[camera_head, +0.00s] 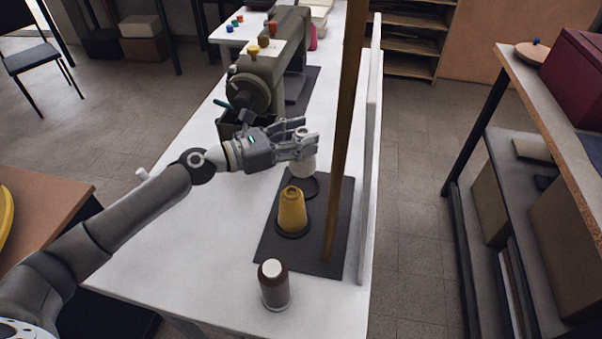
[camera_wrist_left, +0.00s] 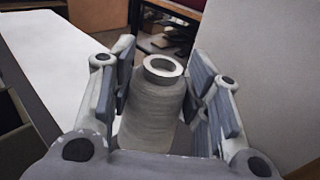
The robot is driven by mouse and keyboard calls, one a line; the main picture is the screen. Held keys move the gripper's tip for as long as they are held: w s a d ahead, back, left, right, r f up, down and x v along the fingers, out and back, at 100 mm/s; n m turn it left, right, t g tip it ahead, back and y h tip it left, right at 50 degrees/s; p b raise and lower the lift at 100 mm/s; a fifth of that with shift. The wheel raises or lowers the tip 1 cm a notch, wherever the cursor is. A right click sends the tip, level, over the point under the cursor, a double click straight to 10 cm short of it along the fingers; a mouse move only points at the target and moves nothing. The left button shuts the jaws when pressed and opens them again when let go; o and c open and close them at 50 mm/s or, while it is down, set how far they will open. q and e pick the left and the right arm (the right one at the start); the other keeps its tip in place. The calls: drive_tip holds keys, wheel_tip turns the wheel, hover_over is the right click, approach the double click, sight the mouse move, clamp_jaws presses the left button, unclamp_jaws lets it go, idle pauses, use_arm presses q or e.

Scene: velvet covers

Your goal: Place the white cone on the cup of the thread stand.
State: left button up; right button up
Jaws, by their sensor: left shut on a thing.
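The white cone (camera_head: 304,166) is between the fingers of my left gripper (camera_head: 297,147), which is shut on it. In the left wrist view the cone (camera_wrist_left: 155,112) stands upright between the finger pads, its open top ring facing up. The thread stand has a dark base plate (camera_head: 324,247) and a tall wooden post (camera_head: 345,120). The far dark cup (camera_head: 312,187) is directly below the white cone; I cannot tell whether they touch. A yellow cone (camera_head: 292,209) sits on the near cup. My right gripper is not in view.
A sewing machine (camera_head: 262,75) stands behind my left gripper. A shelf unit (camera_head: 560,135) is at the right. The table's left front is clear.

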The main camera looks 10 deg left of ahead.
sight(291, 163)
use_arm(q)
wheel_tip(291, 163, down, 2)
drive_tip(key=shift+a+f, duration=0.1)
wheel_tip(291, 163, down, 4)
drive_tip(key=shift+r+b, duration=0.1)
drive_tip(key=shift+b, duration=0.75)
drive_tip(key=shift+f, duration=0.35)
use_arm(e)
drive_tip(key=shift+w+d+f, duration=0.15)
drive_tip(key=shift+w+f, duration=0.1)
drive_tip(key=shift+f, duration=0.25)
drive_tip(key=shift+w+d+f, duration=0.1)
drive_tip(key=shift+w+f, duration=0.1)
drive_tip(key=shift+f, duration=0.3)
use_arm(q)
drive_tip(key=shift+f, duration=0.2)
drive_tip(key=o, duration=1.3)
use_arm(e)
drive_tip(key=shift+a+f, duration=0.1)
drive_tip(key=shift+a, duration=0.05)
